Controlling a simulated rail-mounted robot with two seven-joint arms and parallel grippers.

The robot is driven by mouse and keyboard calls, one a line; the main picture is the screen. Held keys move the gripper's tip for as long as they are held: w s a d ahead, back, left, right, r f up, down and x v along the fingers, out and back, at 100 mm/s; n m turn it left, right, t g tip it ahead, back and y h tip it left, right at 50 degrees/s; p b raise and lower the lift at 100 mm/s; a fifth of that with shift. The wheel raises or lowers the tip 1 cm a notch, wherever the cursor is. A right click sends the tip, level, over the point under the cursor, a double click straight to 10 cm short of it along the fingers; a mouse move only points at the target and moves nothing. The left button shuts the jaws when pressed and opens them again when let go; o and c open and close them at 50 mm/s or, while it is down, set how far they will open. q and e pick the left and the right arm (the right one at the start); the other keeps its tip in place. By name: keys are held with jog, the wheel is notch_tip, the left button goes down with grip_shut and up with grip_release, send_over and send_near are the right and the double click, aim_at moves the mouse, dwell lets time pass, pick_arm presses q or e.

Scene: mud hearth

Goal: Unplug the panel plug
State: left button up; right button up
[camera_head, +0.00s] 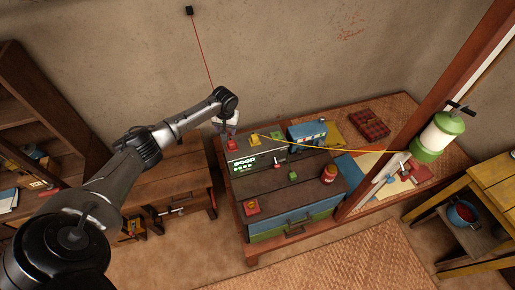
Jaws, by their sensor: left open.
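My left gripper (227,127) hangs above the back left corner of the dark-topped cabinet (330,196). It is open and small in view. A red block-like piece (233,145) sits on the cabinet top just below the gripper; I cannot tell whether they touch. A yellow piece (254,138) sits to its right, with a yellow cord (345,151) running right. A red cord (203,55) runs from a small black wall box (189,10) down behind my left wrist. A panel with pale green marks (246,164) lies in front. I cannot tell which piece is the panel plug. My right gripper is out of view.
A blue box (307,133), a red jar (329,173), a green piece (293,175) and a red-yellow piece (252,206) stand on the cabinet. The floor mat (350,262) in front is clear.

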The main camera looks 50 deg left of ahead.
pick_arm(q)
jog(key=shift+w+d+f+n+h, duration=0.2)
jog(key=shift+d+f+n+h, duration=0.15)
jog(key=shift+n, duration=0.35)
jog(key=shift+w+d+n, duration=0.1)
jog(key=shift+d+n, duration=0.2)
jog(key=shift+n, duration=0.2)
jog(key=shift+w+n+h, duration=0.1)
jog(key=shift+n+h, duration=0.15)
jog(key=shift+n, duration=1.15)
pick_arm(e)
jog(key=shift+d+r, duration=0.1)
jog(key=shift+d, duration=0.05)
pick_arm(q)
jog(key=shift+d, duration=0.1)
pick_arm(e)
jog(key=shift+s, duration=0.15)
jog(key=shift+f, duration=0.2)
